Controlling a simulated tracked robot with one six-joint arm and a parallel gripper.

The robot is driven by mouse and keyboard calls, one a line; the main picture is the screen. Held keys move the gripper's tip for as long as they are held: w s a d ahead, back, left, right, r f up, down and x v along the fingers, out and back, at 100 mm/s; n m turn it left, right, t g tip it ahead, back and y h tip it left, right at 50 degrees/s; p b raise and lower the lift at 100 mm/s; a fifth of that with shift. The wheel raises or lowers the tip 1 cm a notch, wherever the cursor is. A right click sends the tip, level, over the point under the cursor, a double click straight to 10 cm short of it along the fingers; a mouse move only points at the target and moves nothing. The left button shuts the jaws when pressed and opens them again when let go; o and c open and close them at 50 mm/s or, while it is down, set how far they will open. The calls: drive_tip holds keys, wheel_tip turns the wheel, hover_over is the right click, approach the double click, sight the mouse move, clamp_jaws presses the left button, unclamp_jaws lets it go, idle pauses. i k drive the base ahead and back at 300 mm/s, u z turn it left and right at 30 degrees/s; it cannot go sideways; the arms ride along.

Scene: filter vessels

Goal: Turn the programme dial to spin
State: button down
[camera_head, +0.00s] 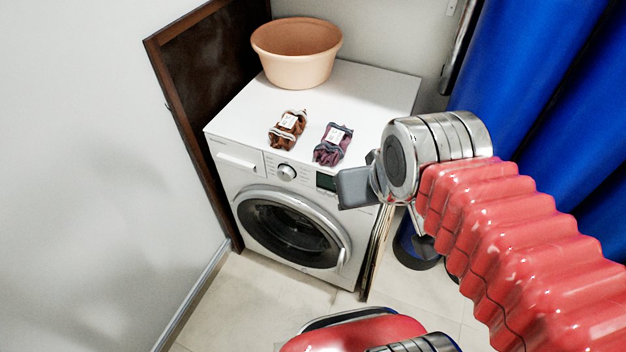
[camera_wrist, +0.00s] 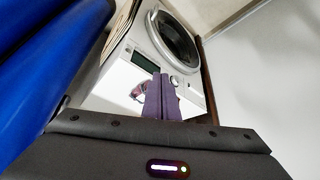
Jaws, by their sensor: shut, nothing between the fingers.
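The programme dial (camera_head: 287,172) is a round silver knob on the front panel of a white washing machine (camera_head: 376,92). In the wrist view the dial (camera_wrist: 174,81) shows just right of my fingertips, with the machine seen upside down. My gripper (camera_head: 342,189) is shut and empty. In the head view it appears to the right of the dial, in front of the panel's dark display (camera_head: 326,182); in the wrist view its closed fingers (camera_wrist: 162,76) point toward the panel. The dial's pointer position is too small to read. I cannot see contact between gripper and dial.
A peach basin (camera_head: 297,72) and brown (camera_head: 287,130) and purple (camera_head: 332,145) labelled bundles stand on the machine. The round door (camera_head: 292,235) is below the dial. A dark wooden panel (camera_head: 185,95) stands left; blue cylinders (camera_head: 520,70) stand right. Tiled floor is clear in front.

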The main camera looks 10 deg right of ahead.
sight(286, 173)
drive_tip(key=u, duration=2.2)
drive_tip(key=i, duration=0.4)
drive_tip(key=z, duration=0.05)
